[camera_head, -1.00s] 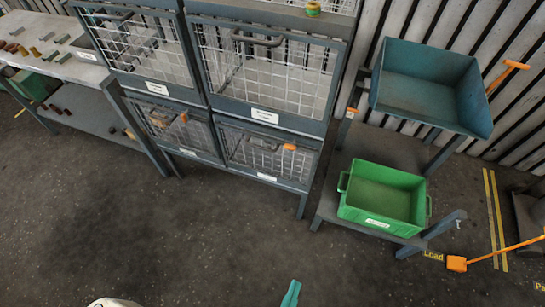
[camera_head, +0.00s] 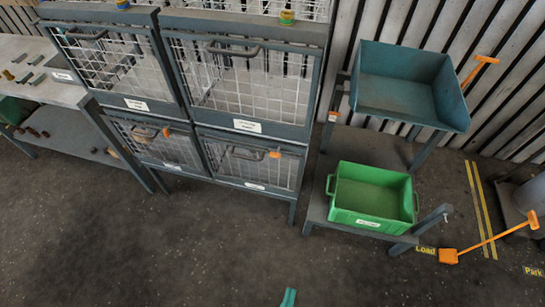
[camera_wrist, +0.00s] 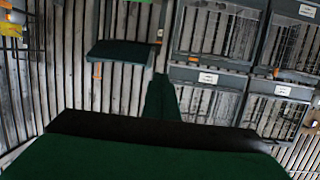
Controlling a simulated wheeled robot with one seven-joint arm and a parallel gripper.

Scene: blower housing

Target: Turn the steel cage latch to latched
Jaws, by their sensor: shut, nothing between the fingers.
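The cages stand in a block, two above two, with grey frames and wire mesh fronts. An orange latch piece (camera_head: 275,153) shows on the lower right cage (camera_head: 248,165), and another orange piece (camera_head: 166,132) on the lower left cage (camera_head: 158,146). The labels are too small to read, so I cannot tell which cage is the steel one or how its latch is set. My gripper (camera_head: 288,298) shows only as a teal tip at the bottom edge, well in front of the cages. It is shut and empty. The cages also show at the right in the wrist view (camera_wrist: 208,78).
A green bin (camera_head: 372,197) sits on a low stand right of the cages, below a blue-grey tray (camera_head: 405,90). An orange-handled tool (camera_head: 490,245) lies by the yellow floor lines. A workbench (camera_head: 60,75) stands left. The floor in front is clear.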

